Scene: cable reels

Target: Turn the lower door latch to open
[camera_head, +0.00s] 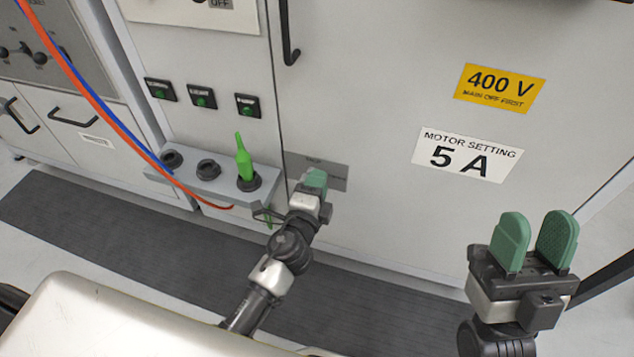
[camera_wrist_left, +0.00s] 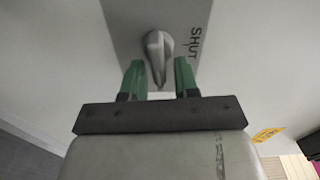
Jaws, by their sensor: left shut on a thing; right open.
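The lower door latch (camera_wrist_left: 158,46) is a grey metal turn handle on a grey plate (camera_head: 337,178) low on the cabinet door. In the left wrist view the word SHUT stands on the plate to the right of the latch. My left gripper (camera_head: 316,180) is at this plate, its green fingers on either side of the latch's narrow end, shut on it. In the head view the gripper hides the latch. My right gripper (camera_head: 536,232) is open and empty, in front of the door's lower right, its green fingers pointing up.
A small grey shelf (camera_head: 215,186) with black holders and a green pointed tool (camera_head: 243,160) is just left of my left gripper. Red and blue cables (camera_head: 95,98) cross the left. A black door handle (camera_head: 288,35) is above. A dark mat (camera_head: 120,235) lies on the floor.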

